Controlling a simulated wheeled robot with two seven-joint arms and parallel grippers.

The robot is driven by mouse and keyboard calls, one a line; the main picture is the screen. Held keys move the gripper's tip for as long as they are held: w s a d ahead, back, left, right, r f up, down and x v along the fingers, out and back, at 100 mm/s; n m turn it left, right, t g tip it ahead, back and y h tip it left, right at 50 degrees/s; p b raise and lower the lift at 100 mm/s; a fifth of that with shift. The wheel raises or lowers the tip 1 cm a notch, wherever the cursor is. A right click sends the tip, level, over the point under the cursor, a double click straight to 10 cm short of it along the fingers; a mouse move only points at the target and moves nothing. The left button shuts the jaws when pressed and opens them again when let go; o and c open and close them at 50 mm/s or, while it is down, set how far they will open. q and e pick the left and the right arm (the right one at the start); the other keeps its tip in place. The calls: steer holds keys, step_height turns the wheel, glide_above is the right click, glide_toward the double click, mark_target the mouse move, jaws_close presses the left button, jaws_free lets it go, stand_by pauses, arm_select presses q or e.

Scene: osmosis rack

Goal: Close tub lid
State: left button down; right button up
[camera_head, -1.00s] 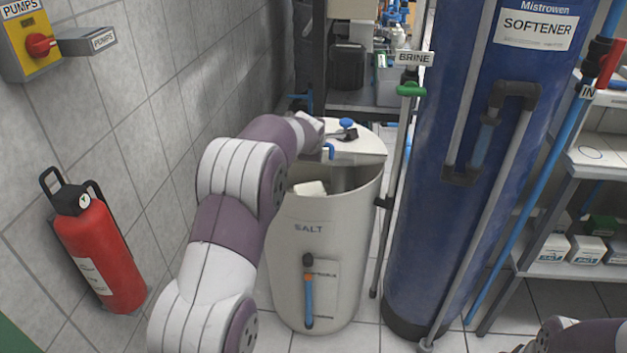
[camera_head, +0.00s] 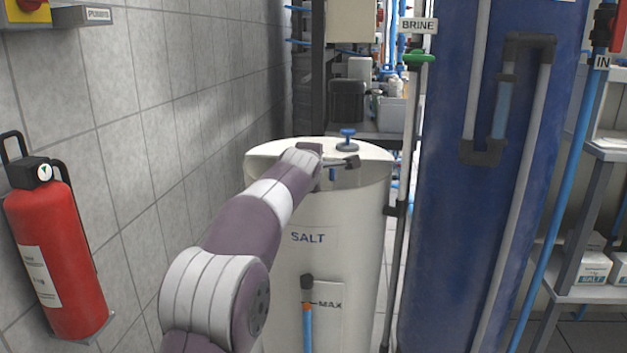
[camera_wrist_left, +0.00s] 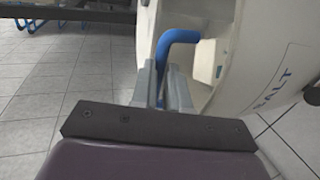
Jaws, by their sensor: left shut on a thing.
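The pale tub (camera_head: 335,225) marked SALT stands on the floor between the wall and the blue softener tank. Its white lid (camera_head: 375,153) with a blue knob (camera_head: 347,139) covers the rear of the top. A shaded grey area shows below it at the front; I cannot tell how wide any opening is. My left gripper (camera_head: 335,164) is at the tub's top front. In the left wrist view my left gripper (camera_wrist_left: 165,88) is shut on a bent blue handle (camera_wrist_left: 180,37), beside the tub wall (camera_wrist_left: 258,88). The fingers hide the grip point. My right gripper is out of view.
The tall blue softener tank (camera_head: 480,240) and a grey pipe (camera_head: 403,190) stand close on the tub's right. Shelves with salt boxes (camera_head: 583,262) are farther right.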

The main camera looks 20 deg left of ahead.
arm_select(q)
steer(key=shift+f, duration=0.65)
steer(key=c, duration=1.1)
jaws_free()
steer(key=shift+r, duration=0.1)
steer(key=shift+s+r, duration=0.1)
steer(key=shift+s, duration=0.05)
